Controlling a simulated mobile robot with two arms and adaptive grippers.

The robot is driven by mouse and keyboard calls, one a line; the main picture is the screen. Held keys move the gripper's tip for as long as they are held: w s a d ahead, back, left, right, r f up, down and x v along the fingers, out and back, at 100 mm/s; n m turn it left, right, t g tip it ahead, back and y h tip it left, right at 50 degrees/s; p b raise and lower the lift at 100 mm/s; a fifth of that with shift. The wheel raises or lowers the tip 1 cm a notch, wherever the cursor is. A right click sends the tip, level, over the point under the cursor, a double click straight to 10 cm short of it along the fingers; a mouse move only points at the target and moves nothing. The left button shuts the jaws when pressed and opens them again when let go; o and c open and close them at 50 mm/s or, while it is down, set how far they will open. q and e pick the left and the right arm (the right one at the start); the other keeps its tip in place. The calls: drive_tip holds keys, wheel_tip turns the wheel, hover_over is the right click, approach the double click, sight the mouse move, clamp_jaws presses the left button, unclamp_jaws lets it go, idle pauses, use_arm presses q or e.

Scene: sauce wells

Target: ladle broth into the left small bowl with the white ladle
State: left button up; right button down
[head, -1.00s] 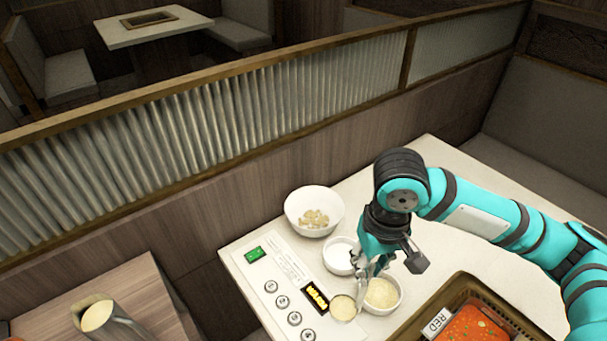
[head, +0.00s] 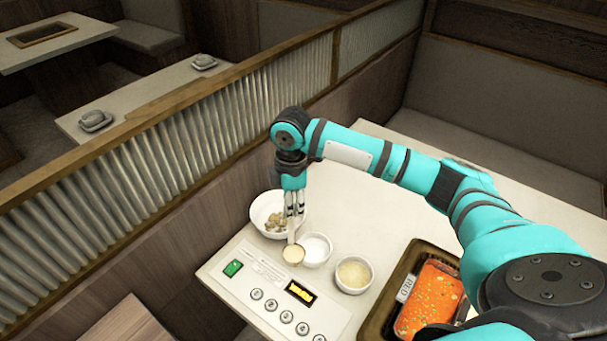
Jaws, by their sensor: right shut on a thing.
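My right gripper (head: 294,213) is shut on the upright handle of the white ladle (head: 292,238). The ladle's cup (head: 293,255) shows a cream-coloured, filled-looking top. It is just left of the left small bowl (head: 317,261) and overlaps its rim in the picture; I cannot tell whether they touch. The left small bowl is white and looks white inside. The right small bowl (head: 354,288) holds something pale yellow. My left gripper is not in view.
A larger white bowl (head: 259,222) with pale chunks stands behind the gripper. A panel (head: 262,280) with round buttons lies in front of the bowls. A brown-rimmed tray (head: 378,313) of red food with a RED label is at right. The table (head: 390,210) behind is clear.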

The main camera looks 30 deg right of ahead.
use_arm(q)
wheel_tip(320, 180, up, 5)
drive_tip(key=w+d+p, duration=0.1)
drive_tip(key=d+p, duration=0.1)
drive_tip(key=p, duration=0.2)
use_arm(e)
drive_tip(key=w+d+n, duration=0.4)
drive_tip(key=d+n, duration=0.2)
drive_tip(key=n, duration=0.2)
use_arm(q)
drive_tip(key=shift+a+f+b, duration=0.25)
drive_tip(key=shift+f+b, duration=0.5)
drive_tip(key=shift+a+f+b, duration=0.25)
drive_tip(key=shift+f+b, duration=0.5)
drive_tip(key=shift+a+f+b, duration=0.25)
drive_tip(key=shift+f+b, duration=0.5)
use_arm(e)
drive_tip(key=shift+w+d+f, duration=0.1)
drive_tip(key=shift+d+f, duration=0.05)
drive_tip(key=shift+f, duration=1.2)
drive_tip(key=shift+w+d+f, duration=0.1)
drive_tip(key=shift+f, duration=1.2)
